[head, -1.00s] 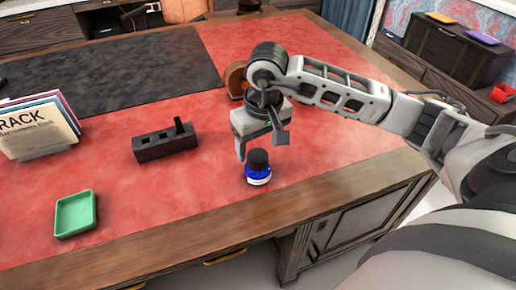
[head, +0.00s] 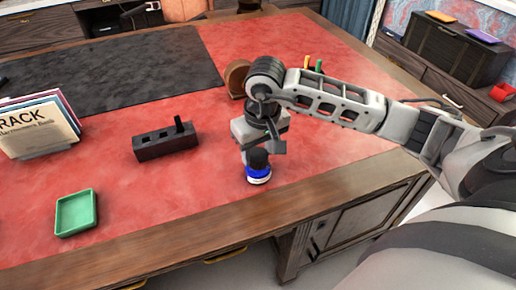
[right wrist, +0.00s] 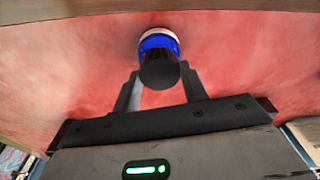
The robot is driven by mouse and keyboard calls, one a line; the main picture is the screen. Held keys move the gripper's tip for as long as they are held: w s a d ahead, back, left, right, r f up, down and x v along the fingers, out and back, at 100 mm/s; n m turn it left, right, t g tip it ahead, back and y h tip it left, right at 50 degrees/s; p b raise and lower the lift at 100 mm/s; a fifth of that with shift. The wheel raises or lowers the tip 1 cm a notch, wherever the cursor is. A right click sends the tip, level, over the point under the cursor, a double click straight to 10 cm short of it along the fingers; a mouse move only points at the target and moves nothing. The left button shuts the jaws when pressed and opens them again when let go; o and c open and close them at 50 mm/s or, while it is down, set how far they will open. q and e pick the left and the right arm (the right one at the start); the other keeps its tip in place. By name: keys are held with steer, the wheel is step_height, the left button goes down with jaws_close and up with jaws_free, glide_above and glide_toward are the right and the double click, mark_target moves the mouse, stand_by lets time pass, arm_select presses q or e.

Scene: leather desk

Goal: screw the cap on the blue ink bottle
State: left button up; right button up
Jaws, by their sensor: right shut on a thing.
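The blue ink bottle (head: 259,177) stands upright on the red desk top near the front edge. It also shows in the right wrist view (right wrist: 158,42). The black cap (head: 258,160) sits on top of the bottle; it shows large in the right wrist view (right wrist: 160,72). I cannot tell how tightly it is threaded. My right gripper (head: 258,151) is above the bottle, with its fingers on both sides of the cap and shut on it. The fingers partly hide the cap's top in the head view. My left gripper is not in view.
A black slotted block (head: 164,142) lies left of the bottle. A green tray (head: 76,213) is farther left, near the wooden front edge. A file holder with papers (head: 38,130) stands at the left. The red surface around the bottle is clear.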

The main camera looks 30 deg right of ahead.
mark_target(260, 161)
steer(key=shift+f, duration=0.1)
stand_by(0.4)
steer(key=m, duration=0.4)
steer(key=shift+h+b, duration=0.3)
steer(key=shift+b, duration=0.05)
steer(key=o, duration=1)
steer(key=r, duration=0.5)
steer(key=s+r, duration=0.1)
steer(key=r, duration=0.9)
steer(key=shift+s+a+r, duration=0.4)
